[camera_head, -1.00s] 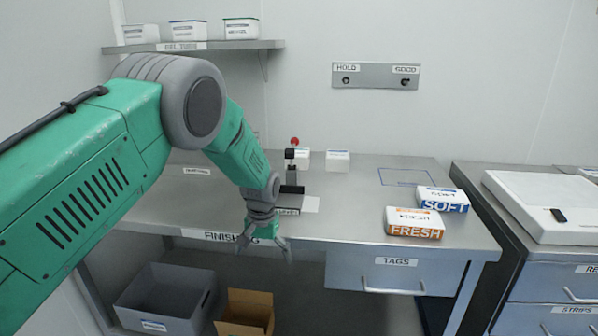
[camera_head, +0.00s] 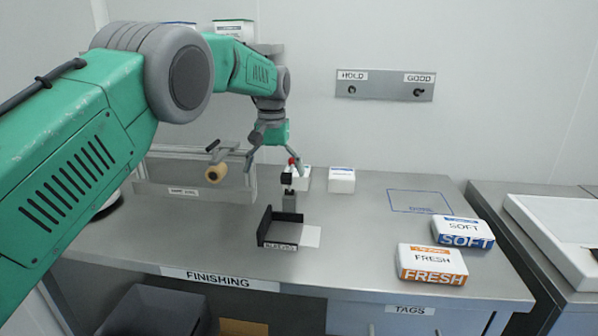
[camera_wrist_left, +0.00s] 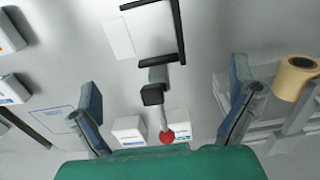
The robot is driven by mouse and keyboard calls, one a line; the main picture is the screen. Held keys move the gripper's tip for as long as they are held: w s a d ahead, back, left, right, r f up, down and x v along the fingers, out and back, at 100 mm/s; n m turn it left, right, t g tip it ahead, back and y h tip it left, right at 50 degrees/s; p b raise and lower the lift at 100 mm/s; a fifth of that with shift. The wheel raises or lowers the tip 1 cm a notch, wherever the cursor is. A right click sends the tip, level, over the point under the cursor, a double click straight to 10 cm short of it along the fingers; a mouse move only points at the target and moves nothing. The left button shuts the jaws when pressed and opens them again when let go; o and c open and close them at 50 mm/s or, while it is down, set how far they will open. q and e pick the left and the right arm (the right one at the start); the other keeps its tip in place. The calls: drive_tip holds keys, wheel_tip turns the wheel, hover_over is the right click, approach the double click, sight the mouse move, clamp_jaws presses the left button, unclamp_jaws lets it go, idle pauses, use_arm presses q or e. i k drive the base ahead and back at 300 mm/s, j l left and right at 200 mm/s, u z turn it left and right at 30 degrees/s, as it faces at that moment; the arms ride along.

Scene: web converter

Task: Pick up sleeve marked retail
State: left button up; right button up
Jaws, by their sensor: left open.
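No label reading retail can be made out in either view. Two small white packs stand at the back of the steel table: the left pack (camera_head: 303,181) is partly hidden by a finger, and the right pack (camera_head: 341,180) has a blue-marked top. They also show in the left wrist view as one pack (camera_wrist_left: 129,131) and another pack (camera_wrist_left: 179,126). My left gripper (camera_head: 274,163) is open and empty, above the table's back, with its fingers apart near the red-knobbed device (camera_head: 289,195). My right gripper is out of view.
A dark open-sided fixture (camera_head: 280,232) with a white card (camera_head: 311,237) sits mid-table. The FRESH pack (camera_head: 431,258) and SOFT pack (camera_head: 463,228) lie at the right. A tan roll (camera_head: 215,174) is on a rack at the left. The blue outlined area (camera_head: 420,202) is clear.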

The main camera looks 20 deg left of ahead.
sight(301, 184)
drive_tip(key=i+j, duration=0.2)
drive_tip(key=i, duration=0.3)
drive_tip(key=i+j, duration=0.2)
drive_tip(key=i, duration=0.3)
